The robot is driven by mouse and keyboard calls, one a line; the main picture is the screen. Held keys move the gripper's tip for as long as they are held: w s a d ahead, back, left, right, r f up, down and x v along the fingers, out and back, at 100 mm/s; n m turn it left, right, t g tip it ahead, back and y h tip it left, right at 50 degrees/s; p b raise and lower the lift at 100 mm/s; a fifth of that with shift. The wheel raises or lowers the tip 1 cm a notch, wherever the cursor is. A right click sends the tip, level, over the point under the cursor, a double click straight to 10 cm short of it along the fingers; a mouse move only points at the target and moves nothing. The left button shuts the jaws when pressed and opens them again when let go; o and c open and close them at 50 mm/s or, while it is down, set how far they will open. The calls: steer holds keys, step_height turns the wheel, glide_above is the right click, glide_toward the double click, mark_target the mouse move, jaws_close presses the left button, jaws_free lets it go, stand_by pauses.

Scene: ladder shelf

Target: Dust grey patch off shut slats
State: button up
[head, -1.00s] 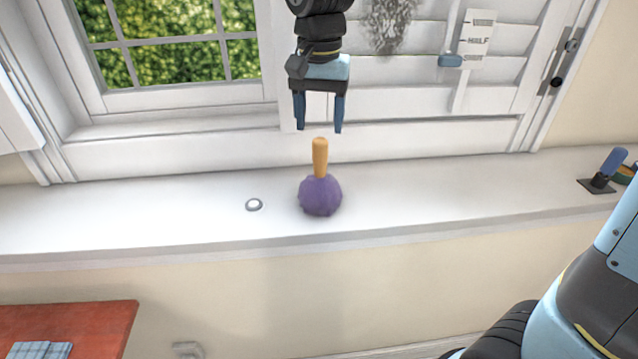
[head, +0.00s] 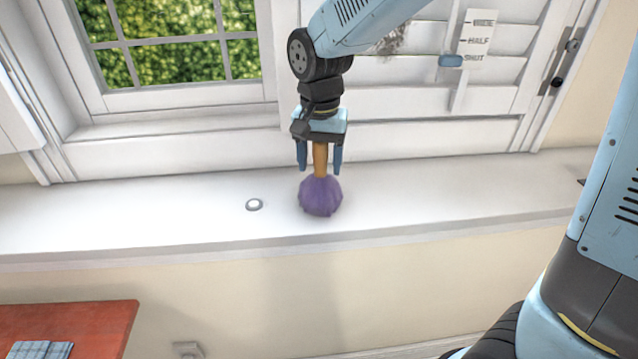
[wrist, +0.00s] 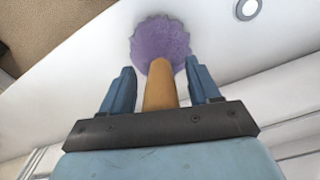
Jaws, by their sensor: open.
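A duster with a purple fluffy head (head: 320,197) and a wooden handle (head: 320,158) stands upright, head down, on the white windowsill. My gripper (head: 320,168) is open above it, with one blue finger on each side of the handle and gaps showing. In the wrist view the handle (wrist: 160,85) rises between the open fingers, and the purple head (wrist: 160,42) lies beyond them. The shutter's white slats (head: 425,72) are behind my arm. The grey dust patch (head: 393,41) on them is mostly hidden by my arm. The blue slat slider (head: 450,61) is level with the SHUT mark.
A small round white disc (head: 254,205) lies on the sill (head: 130,210) left of the duster. A label (head: 478,40) reads HALF and SHUT. A red table (head: 75,320) with a folded checked cloth (head: 40,350) is at lower left.

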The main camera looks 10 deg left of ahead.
steer(key=shift+r, duration=0.25)
stand_by(0.3)
steer(key=shift+r, duration=0.45)
jaws_close()
stand_by(0.5)
steer(key=shift+r, duration=3.5)
